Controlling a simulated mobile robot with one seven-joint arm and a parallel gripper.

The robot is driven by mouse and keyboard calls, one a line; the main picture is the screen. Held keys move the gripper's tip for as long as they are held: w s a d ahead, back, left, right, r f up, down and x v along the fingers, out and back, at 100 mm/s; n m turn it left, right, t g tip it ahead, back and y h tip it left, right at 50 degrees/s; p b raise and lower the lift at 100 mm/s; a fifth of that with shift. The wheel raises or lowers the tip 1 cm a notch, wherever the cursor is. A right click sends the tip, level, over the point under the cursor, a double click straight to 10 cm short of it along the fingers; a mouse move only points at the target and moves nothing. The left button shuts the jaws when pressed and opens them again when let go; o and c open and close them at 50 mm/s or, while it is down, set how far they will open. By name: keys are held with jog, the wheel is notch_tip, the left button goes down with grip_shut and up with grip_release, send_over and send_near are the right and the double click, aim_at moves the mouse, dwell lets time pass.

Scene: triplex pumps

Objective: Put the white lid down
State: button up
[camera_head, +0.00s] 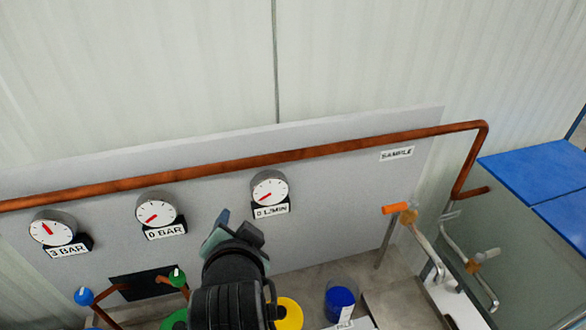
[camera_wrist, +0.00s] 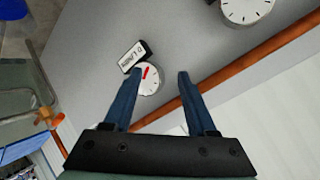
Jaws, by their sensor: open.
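My gripper (camera_head: 233,235) is raised in front of the grey gauge panel, below and left of the 0 L/MIN gauge (camera_head: 269,188). In the wrist view my gripper (camera_wrist: 157,76) is open, with its two blue fingers apart and nothing held between them. The same gauge (camera_wrist: 149,82) shows behind the gap. I cannot make out a white lid in either view. My arm hides part of the bench.
A copper pipe (camera_head: 330,148) runs across the grey panel (camera_head: 330,215). An orange-handled valve (camera_head: 396,208) juts out at the right. A yellow round object (camera_head: 290,314) sits beside my arm. Blue and green knobs stand at lower left. Bare bench (camera_head: 399,305) shows at lower right.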

jog(key=d+r+n+t, duration=0.25)
jog(key=r+t, duration=0.25)
jog(key=r, duration=0.8)
jog(key=d+r+n+t, duration=0.1)
jog(key=d+r+t, duration=0.25)
jog(key=r, duration=1.05)
jog(key=s+d+r+n+t+h, duration=0.2)
jog(key=s+r+t, duration=0.5)
jog(key=r, duration=0.9)
jog(key=s+d+n, duration=0.1)
jog(key=s, duration=0.2)
jog(key=shift+s, duration=0.25)
jog(key=shift+f+t, duration=0.2)
jog(key=shift+t, duration=0.05)
